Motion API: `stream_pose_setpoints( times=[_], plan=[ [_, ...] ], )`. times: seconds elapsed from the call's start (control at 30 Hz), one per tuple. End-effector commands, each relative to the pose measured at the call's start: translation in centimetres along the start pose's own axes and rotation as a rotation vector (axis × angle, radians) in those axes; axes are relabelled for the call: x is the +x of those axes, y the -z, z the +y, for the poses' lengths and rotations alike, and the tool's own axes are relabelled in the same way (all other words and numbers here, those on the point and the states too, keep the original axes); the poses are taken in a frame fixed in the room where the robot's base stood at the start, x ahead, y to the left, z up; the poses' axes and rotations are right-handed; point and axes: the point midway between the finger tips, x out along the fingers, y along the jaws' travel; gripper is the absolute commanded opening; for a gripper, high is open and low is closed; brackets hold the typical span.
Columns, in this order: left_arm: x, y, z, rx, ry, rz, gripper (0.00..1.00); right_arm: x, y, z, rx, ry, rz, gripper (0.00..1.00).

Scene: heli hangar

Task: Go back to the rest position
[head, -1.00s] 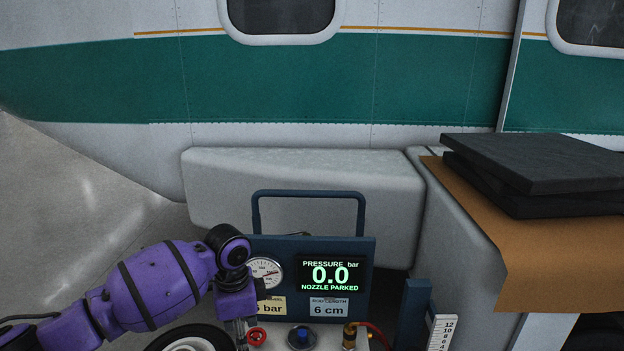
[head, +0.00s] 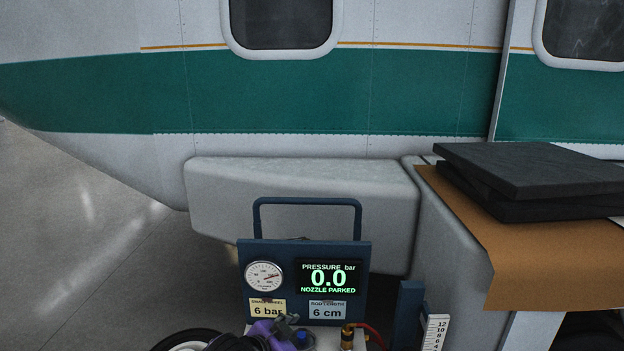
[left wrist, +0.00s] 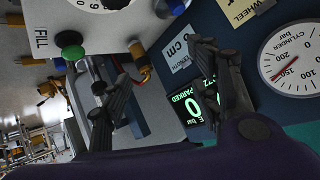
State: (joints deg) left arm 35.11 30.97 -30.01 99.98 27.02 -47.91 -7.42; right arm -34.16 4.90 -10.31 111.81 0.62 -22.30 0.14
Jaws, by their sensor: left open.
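My left gripper shows in the left wrist view (left wrist: 158,65), with its two dark fingers apart and nothing between them. It is close to the service cart's panel. In the head view only a purple and dark part of my left arm shows at the bottom edge, in front of the cart's lower part. The blue panel (head: 251,306) stands upright with a round gauge (head: 263,276) and a screen (head: 329,279) reading 0.0 bar and NOZZLE PARKED. My right gripper is not in view.
The cart's handle (head: 307,204) rises above the panel. A brass fitting (head: 347,336) and white ruler (head: 434,333) are at its lower right. Black slabs (head: 530,170) lie on brown sheeting (head: 540,255) at the right. The helicopter (head: 300,92) stands behind. Floor at left is clear.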

Motion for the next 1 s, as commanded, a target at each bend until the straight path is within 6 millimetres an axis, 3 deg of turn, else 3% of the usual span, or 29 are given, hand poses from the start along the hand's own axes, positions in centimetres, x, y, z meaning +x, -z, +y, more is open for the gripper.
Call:
stream_pose_setpoints(
  times=[0.03,0.27,0.47,0.6,0.7,0.8,1.0],
  plan=[
    [-0.5,-1.7,1.6,-0.063,0.016,0.037,0.57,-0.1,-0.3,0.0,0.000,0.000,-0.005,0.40],
    [-4.5,-9.7,5.6,-0.294,0.152,0.134,0.57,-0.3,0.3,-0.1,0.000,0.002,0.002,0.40],
    [-10.5,-19.6,9.5,-0.460,0.285,0.080,0.57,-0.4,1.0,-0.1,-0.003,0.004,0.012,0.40],
    [-15.4,-27.4,13.6,-0.560,0.354,-0.043,0.57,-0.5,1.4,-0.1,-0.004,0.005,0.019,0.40],
    [-18.3,-31.6,16.6,-0.626,0.372,-0.129,0.57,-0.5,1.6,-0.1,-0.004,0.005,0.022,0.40],
    [-20.3,-34.3,19.2,-0.669,0.376,-0.190,0.57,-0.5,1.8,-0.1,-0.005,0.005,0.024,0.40],
    [-21.8,-36.2,21.3,-0.694,0.371,-0.237,0.57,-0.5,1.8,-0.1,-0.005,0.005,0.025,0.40]
  ],
)
